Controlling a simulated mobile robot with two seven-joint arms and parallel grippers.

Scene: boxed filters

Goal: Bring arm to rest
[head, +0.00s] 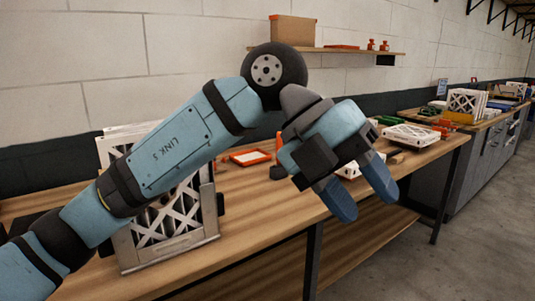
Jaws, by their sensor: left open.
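My left arm comes in from the left and reaches up across the view. My left gripper (358,197) hangs down in front of the wooden table's (260,205) front edge, with its two blue fingers apart and nothing between them. It looks clear of the table. My right gripper does not show. A framed filter unit with white lattice sides (165,225) stands on the table behind my left arm, which hides part of it.
A red-rimmed tray (250,157) and a white filter (411,135) lie on the table. A shelf (345,51) with a cardboard box (293,30) is on the wall. Another bench (480,125) with filters stands at right. The floor (440,265) at lower right is clear.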

